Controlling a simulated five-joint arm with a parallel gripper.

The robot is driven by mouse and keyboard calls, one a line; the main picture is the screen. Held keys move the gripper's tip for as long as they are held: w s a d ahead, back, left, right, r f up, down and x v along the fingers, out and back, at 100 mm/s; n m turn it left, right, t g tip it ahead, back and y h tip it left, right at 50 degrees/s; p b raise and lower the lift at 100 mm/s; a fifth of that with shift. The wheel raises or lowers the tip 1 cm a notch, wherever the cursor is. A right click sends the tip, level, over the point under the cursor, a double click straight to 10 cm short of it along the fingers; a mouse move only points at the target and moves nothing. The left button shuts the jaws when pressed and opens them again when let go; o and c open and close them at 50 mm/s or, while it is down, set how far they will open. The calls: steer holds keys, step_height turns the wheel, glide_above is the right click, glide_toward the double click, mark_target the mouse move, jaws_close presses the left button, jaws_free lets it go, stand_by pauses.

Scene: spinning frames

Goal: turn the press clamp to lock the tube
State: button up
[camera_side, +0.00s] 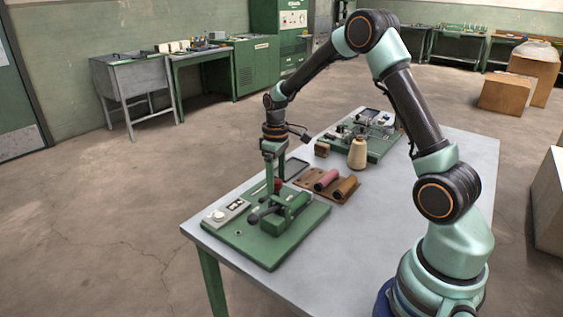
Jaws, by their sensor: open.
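My gripper (273,188) points straight down over the green fixture plate (268,252) at the near left of the table. It is open, with its fingertips close to a red knob. I cannot tell whether they touch it. A green clamp block (290,212) stands on the plate, with a dark rounded end (254,219) at its left. Which part is the press clamp's handle, and whether a tube lies in it, is too small to tell. A pink tube (326,180) and a brown tube (346,187) lie on a brown holder to the right.
A white control box (226,213) sits on the plate's left side. A dark tray (294,168) lies behind the gripper. A cream cone spool (357,153) and a second green fixture (378,148) stand farther back. The table's (405,200) right part is mostly clear.

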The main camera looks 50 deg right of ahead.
jaws_close()
stand_by(1.3)
